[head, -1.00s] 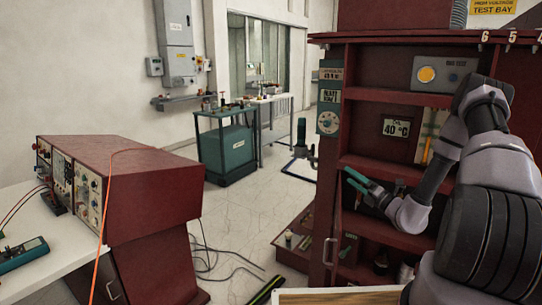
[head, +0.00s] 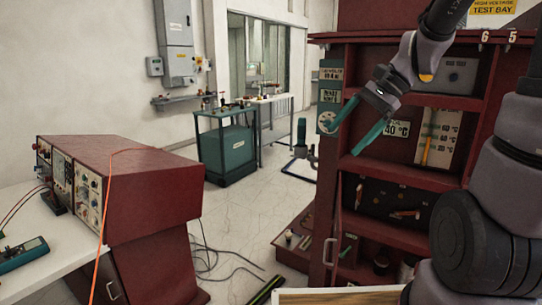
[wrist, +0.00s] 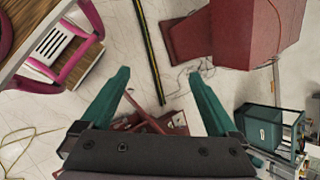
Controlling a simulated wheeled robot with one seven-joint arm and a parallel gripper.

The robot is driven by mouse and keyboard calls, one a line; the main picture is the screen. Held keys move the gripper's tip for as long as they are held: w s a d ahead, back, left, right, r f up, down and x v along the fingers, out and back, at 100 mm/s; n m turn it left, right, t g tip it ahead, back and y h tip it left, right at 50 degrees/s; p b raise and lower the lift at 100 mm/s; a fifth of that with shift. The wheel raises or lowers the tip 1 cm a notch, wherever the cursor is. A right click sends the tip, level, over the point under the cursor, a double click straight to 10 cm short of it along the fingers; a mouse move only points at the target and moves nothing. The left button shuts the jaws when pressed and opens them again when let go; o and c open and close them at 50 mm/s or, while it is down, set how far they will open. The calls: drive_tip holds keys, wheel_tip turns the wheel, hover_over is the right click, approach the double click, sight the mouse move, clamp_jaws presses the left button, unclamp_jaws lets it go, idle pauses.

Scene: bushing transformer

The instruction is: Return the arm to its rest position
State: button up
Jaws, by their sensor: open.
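My gripper (head: 356,130) is in front of the upper shelves of the dark red cabinet (head: 327,200) in the head view, its two green fingers spread and pointing down and to the left. Nothing is between the fingers. In the wrist view my gripper (wrist: 165,88) also shows open and empty, with floor and a low red tray of items (wrist: 172,122) far below. My arm comes down to it from the upper right and hides part of the cabinet's upper shelf.
A red console (head: 155,190) with a front panel stands at the left beside a white table (head: 50,250). A green transformer cart (head: 228,150) stands farther back. Cables (head: 215,262) lie on the floor.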

drive_tip(key=s+d+r+n+t+h, duration=0.5)
drive_tip(key=s+d+r+n+t, duration=0.1)
drive_tip(key=s+r, duration=0.1)
drive_tip(key=shift+s+d+r+n+t, duration=0.2)
drive_tip(key=shift+d+r+n+t, duration=0.15)
drive_tip(key=shift+r, duration=0.5)
